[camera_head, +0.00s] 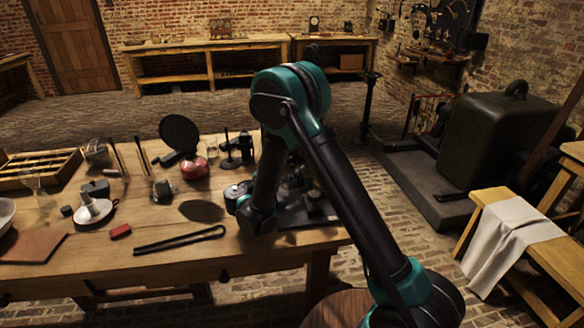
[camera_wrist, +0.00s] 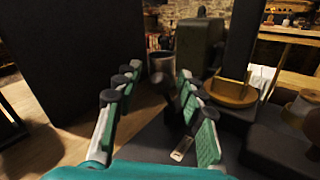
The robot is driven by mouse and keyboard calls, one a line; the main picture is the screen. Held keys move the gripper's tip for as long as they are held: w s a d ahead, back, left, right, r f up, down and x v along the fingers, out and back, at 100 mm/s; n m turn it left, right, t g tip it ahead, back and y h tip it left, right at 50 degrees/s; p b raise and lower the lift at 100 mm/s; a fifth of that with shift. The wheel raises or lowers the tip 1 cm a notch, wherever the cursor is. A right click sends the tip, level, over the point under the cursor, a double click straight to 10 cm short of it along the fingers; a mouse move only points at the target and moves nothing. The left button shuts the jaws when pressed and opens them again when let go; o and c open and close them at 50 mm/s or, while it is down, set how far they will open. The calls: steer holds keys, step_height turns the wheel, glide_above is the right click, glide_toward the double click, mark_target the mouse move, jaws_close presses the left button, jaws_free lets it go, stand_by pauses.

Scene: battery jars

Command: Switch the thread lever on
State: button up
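My gripper (camera_wrist: 155,82) is open in the wrist view, its two green-padded fingers spread apart. A dark round-ended knob on a stem (camera_wrist: 162,84) shows between and beyond the fingertips; it may be the thread lever, but I cannot tell for sure. I see no clear contact between it and the fingers. Dark machine parts stand around it, with a brass-coloured round base (camera_wrist: 232,93) to the right. In the head view my arm hides the gripper and much of the dark apparatus (camera_head: 318,207) at the table's right end.
A large dark panel (camera_wrist: 80,50) stands close on the left in the wrist view. The wooden table (camera_head: 95,255) carries long tongs (camera_head: 180,240), a red pot (camera_head: 195,169) and several small tools. A bench with a cloth (camera_head: 512,238) stands to the right.

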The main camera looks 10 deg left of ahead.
jaws_close()
